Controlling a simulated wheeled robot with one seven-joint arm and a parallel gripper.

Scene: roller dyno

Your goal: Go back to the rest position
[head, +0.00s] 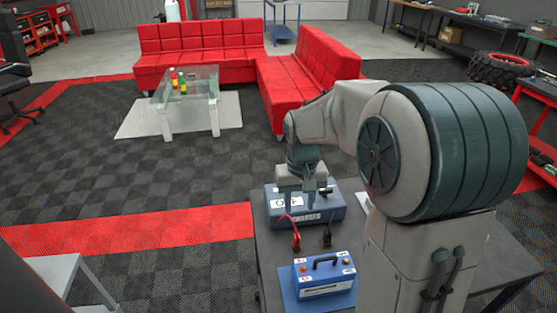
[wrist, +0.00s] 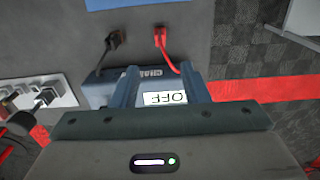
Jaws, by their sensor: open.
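My gripper (head: 306,190) hangs over the blue-grey charger (head: 335,212) on the dark table. In the wrist view, the two fingers of my gripper (wrist: 160,78) are apart, with nothing held between them. The charger (wrist: 100,92) shows beneath them, with its display reading OFF between the fingers. I cannot tell whether the fingers touch the charger. Its middle is partly hidden by my gripper.
A red clamp (head: 296,241) and a black clamp (head: 327,238) lie between the charger and a blue battery (head: 324,276). A power strip (wrist: 62,97) with plugs is beside the charger. A red sofa (head: 200,45) and glass table (head: 187,85) stand beyond open floor.

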